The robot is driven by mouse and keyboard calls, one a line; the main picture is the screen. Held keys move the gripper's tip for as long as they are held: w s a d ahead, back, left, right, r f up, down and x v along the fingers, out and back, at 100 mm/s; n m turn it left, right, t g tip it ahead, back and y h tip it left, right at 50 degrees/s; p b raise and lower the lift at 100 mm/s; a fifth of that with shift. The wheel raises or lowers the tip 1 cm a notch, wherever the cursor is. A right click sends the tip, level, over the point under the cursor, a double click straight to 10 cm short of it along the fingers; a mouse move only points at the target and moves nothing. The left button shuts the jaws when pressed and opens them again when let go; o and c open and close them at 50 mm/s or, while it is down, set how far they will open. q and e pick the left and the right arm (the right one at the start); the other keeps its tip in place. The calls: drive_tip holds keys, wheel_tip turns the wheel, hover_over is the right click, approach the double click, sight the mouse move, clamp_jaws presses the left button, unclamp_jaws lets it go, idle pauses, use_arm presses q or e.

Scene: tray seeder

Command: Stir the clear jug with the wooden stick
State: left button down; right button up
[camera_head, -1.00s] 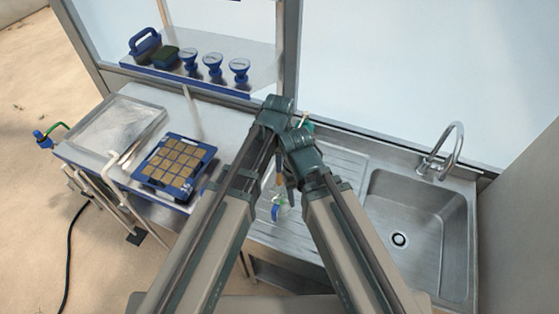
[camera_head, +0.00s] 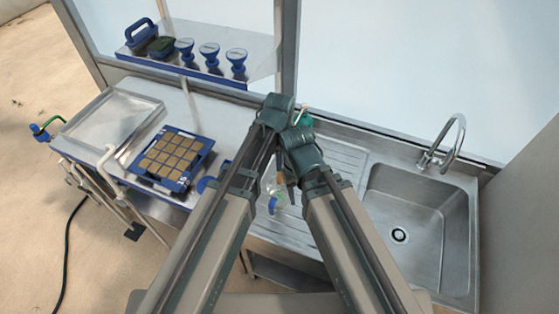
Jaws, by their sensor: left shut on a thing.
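The clear jug (camera_head: 278,205) stands on the ribbed metal drainboard between my two forearms. It is small and see-through, and a blue part shows on its side. My left gripper (camera_head: 290,188) points down at the jug, largely covered by the arm links, and is shut on a thin thing that I take to be the wooden stick. The stick is mostly hidden, so I cannot tell how deep it reaches into the jug. My right gripper cannot be made out.
A blue seed tray (camera_head: 189,183) with brown square cells lies on the bench at left, beside an empty metal tray (camera_head: 70,135). A sink (camera_head: 428,205) with a tap is at right. A shelf (camera_head: 205,70) behind holds several blue tools. A green thing shows behind my arms.

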wheel_tip(320, 180, down, 13)
drive_tip(key=b, duration=1.2)
idle(0.3)
